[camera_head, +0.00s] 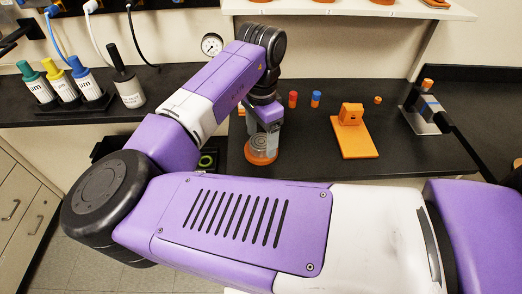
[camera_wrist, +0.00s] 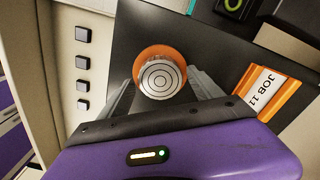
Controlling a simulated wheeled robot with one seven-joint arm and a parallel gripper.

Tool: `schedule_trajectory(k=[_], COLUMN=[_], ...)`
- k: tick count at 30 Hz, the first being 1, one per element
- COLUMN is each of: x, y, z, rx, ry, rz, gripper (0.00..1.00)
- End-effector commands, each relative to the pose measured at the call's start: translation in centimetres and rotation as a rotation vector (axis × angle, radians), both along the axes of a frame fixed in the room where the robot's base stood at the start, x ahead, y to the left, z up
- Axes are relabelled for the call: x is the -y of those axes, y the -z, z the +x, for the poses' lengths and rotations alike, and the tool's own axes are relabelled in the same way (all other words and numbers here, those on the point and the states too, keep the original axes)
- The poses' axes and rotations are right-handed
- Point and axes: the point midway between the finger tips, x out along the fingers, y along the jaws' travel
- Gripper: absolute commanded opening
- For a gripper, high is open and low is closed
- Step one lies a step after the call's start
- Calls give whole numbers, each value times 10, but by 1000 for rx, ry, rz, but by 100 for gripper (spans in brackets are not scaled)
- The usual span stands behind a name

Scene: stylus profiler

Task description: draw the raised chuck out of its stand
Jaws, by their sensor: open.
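The chuck (camera_wrist: 160,78) is a grey disc with concentric rings, seen from above in the wrist view. It sits in its orange stand (camera_wrist: 150,52), whose rim shows around its far side. In the head view the grey chuck (camera_head: 262,143) rises above the orange base of the stand (camera_head: 261,159) on the black bench. My gripper (camera_wrist: 162,82) is open, with one grey finger at the left of the chuck and one at the right. I cannot tell whether either finger touches it. The gripper also shows just above the chuck in the head view (camera_head: 267,122).
An orange card holder marked JOB 11 (camera_wrist: 266,92) lies right of the stand in the wrist view. In the head view, an orange block on a plate (camera_head: 360,142) and small red (camera_head: 293,99) and blue (camera_head: 316,99) pieces stand to the right. Bottles (camera_head: 60,83) stand far left.

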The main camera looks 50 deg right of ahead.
Motion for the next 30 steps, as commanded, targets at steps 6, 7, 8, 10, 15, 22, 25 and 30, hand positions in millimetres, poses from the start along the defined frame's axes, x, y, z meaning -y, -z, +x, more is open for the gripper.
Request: schedule_trajectory(k=[6, 7, 8, 10, 15, 22, 25, 30], x=[0, 0, 0, 0, 0, 0, 0, 0], y=[9, 9, 9, 8, 8, 7, 8, 8], z=[0, 0, 0, 0, 0, 0, 0, 0], rx=[1, 1, 1, 1, 1, 0, 1, 1], ry=[0, 0, 0, 0, 0, -1, -1, -1], rz=[1, 1, 1, 1, 0, -1, -1, 0], gripper=[75, 75, 75, 75, 75, 75, 75, 71])
